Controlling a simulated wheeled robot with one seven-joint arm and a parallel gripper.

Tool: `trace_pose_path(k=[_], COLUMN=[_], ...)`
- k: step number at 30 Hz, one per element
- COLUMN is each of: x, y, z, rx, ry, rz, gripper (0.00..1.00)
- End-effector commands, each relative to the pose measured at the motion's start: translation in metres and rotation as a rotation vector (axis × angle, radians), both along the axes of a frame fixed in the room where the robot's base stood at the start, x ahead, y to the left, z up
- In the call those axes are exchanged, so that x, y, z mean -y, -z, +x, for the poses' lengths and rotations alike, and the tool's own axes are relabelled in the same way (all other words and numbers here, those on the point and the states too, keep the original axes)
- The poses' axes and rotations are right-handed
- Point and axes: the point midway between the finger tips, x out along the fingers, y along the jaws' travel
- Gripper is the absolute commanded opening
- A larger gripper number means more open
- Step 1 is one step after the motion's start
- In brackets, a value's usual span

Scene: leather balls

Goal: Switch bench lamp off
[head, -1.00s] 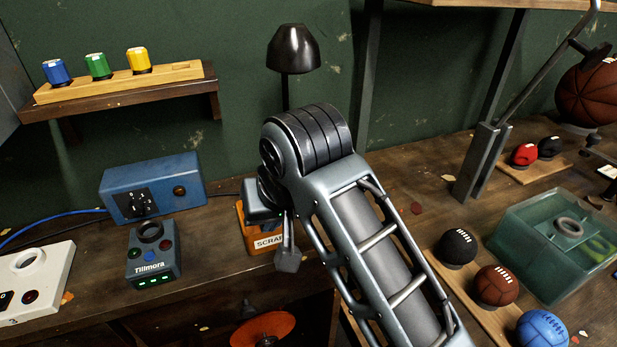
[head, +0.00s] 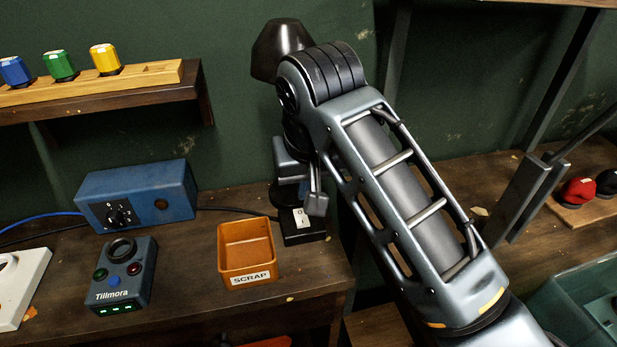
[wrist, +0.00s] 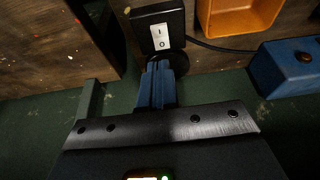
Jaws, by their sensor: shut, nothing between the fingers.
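The bench lamp has a black shade (head: 278,50), partly behind my arm in the head view. Its round black base (head: 283,194) is at the back of the bench. A black switch box (head: 303,232) with a white rocker switch (head: 301,216) is in front of the base. The wrist view also shows the white rocker (wrist: 159,37), with I and O marks. My gripper (wrist: 156,66) is shut and empty, its blue fingertips pointing at the box, just short of the rocker in that picture. I cannot tell whether they touch it. No glow from the lamp is visible.
An orange scrap bin (head: 246,254) is left of the switch box. A blue box (head: 137,196) with a knob and a Tillmora device (head: 124,274) are further left. A black cable (wrist: 222,48) runs from the lamp. Bare bench lies in front of the switch box.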

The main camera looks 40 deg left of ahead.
Motion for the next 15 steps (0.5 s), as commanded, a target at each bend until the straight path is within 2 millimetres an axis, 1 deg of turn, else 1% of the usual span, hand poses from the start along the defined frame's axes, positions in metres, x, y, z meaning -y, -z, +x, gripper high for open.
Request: trace_pose_path(k=[1, 3, 7, 12, 15], x=[-0.002, -0.005, -0.01, -0.015, -0.016], y=[0.009, 0.021, 0.041, 0.057, 0.061], z=[0.002, 0.005, 0.009, 0.013, 0.014], rx=[-0.001, -0.001, -0.001, 0.0, 0.001], ry=[0.001, 0.0, 0.002, 0.0, 0.0], rz=[-0.003, -0.003, -0.003, -0.001, -0.001], gripper=[0.0, 0.0, 0.0, 0.0, 0.0])
